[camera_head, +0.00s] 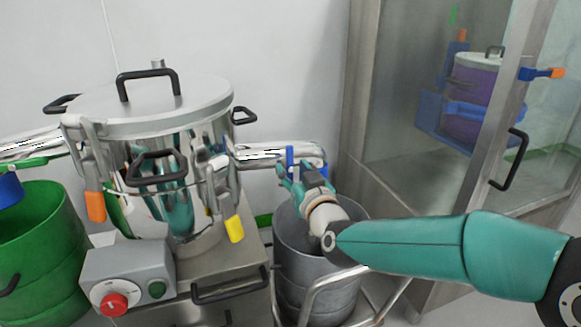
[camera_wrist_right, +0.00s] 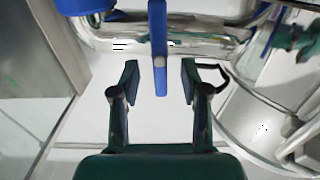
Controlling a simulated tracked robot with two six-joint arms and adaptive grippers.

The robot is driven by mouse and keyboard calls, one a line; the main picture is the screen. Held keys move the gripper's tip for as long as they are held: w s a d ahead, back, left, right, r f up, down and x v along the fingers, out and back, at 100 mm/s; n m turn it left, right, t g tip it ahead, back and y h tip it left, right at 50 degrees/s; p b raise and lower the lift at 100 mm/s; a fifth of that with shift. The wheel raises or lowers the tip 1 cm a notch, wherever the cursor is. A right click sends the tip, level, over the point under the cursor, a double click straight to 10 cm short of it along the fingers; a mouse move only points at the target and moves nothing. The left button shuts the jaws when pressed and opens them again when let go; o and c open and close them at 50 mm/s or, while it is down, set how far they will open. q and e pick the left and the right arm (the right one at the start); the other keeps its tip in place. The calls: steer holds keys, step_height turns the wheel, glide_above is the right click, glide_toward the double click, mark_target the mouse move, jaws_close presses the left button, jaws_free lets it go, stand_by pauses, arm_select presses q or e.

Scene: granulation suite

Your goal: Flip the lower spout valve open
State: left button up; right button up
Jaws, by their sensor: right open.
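A polished steel vessel (camera_head: 168,140) stands on a steel base, with a chrome spout pipe (camera_head: 262,154) leaving its right side. A blue valve lever (camera_head: 290,155) stands on this pipe, near its blue end (camera_head: 316,160). My right gripper (camera_head: 292,183) is at the lever, open, with its arm coming in from the right. In the right wrist view the blue lever (camera_wrist_right: 160,50) hangs down between the two spread fingers of the gripper (camera_wrist_right: 160,84), with a gap on each side. The chrome pipe (camera_wrist_right: 200,42) runs behind it. My left gripper is not in view.
A grey metal bin (camera_head: 305,250) on a tubular frame stands below the gripper. Another spout (camera_head: 30,145) with a green lever leaves the vessel's left side, above a green drum (camera_head: 42,250). A control box (camera_head: 128,275) stands in front; a glass cabinet (camera_head: 410,100) stands right.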

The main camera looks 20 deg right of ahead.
mark_target(291, 166)
steer(key=shift+w, duration=1.55)
jaws_close()
